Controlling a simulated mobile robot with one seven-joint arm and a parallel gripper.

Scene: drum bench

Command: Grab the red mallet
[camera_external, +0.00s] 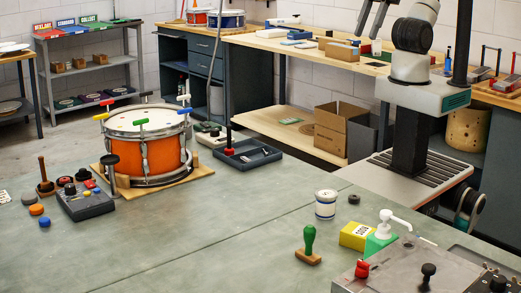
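A small red head (229,152) on a thin dark upright stick shows at the left end of a dark tray, behind the drum's right side. It may be the red mallet, but it is too small to be sure. My gripper (369,32) is at the top edge of the picture, partly cut off, with two dark fingers apart and nothing seen between them. It is high above the back bench, far to the right of the red head.
An orange drum (150,145) stands on a wooden board on the grey bench (190,240). A white tin (325,204), green-handled stamp (309,245) and yellow box (354,236) stand front right. The bench's middle is clear.

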